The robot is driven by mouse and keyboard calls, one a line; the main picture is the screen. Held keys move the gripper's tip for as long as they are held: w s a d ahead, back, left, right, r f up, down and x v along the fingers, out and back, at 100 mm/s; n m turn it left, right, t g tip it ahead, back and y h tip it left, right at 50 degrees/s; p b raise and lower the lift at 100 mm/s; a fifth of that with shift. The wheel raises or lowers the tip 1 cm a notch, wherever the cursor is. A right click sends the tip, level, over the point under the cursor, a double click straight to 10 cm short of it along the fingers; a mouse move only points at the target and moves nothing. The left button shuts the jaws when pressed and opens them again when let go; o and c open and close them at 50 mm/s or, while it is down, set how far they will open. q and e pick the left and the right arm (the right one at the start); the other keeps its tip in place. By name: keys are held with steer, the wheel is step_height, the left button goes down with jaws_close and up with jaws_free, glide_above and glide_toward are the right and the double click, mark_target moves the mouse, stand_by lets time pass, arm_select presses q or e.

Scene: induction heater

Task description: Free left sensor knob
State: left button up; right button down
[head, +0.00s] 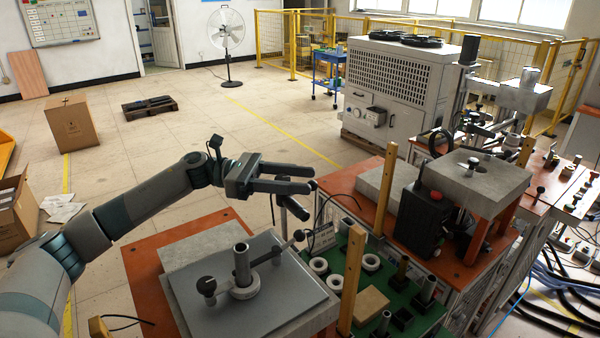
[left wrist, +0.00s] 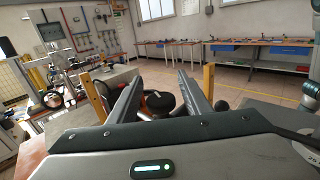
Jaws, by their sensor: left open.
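My left gripper (head: 308,198) is open and empty, held in the air above the far right corner of the grey plate (head: 190,298). A ball-ended black knob (head: 299,235) on a rod sits just below its fingertips, apart from them as far as I can tell. Another black knob (head: 207,286) stands at the left of the upright metal tube (head: 242,264) on the plate. I cannot tell for certain which is the left sensor knob. In the left wrist view the open fingers (left wrist: 162,92) have a dark round ball (left wrist: 221,105) just right of the right finger.
Wooden posts (head: 353,280) (head: 385,188) rise right of the plate. A green board (head: 408,334) carries white rings (head: 319,265) and metal tubes. A black box with a red button (head: 418,215) stands on the orange bench at the right. Open floor lies behind the gripper.

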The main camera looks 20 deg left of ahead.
arm_select(q)
steer(key=shift+d, duration=0.3)
steer(key=shift+c, duration=0.5)
steer(key=c, duration=0.9)
steer(key=n+t+y+b, duration=0.1)
steer(key=t, duration=0.1)
steer(key=w+n+t+b, duration=0.1)
steer(key=n+t, duration=0.1)
steer(key=shift+a+f+y, duration=0.1)
steer(key=shift+a+y, duration=0.1)
steer(key=shift+y, duration=0.2)
steer(key=shift+o, duration=0.2)
steer(key=shift+w+a+n+t+y, duration=0.15)
steer(key=shift+n+t+y, duration=0.25)
steer(key=shift+t, duration=0.2)
steer(key=shift+w+a+n+t+y, duration=0.1)
steer(key=shift+n+t+y, duration=0.25)
steer(key=shift+t, duration=0.25)
